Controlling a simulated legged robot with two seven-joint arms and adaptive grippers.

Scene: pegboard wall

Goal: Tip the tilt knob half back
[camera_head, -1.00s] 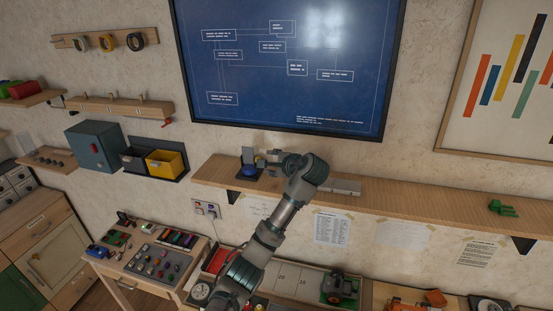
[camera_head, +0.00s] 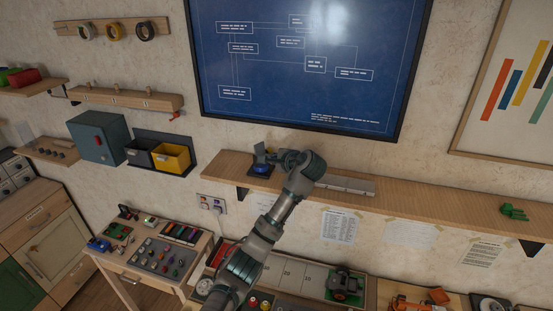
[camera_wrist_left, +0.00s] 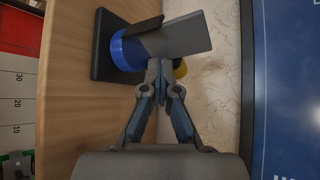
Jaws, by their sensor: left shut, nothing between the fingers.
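The tilt knob stands on the wall shelf, with a blue round part (camera_head: 260,170) on a dark base and a grey plate (camera_head: 261,151) above it. The left wrist view shows its blue ring (camera_wrist_left: 126,50), the grey plate (camera_wrist_left: 182,38) leaning out of it, and the dark square base (camera_wrist_left: 103,62). A small yellow part (camera_wrist_left: 181,68) shows behind my fingers. My left gripper (camera_head: 276,157) is shut and empty at the knob's right side. In the wrist view its fingertips (camera_wrist_left: 160,66) are right beside the plate's edge; I cannot tell whether they touch.
The shelf (camera_head: 420,205) runs right, with a flat grey strip (camera_head: 345,184) and a green object (camera_head: 513,211) on it. A blue board (camera_head: 310,60) hangs just above. Yellow and grey bins (camera_head: 171,157) hang to the left. A cluttered bench (camera_head: 310,275) lies below.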

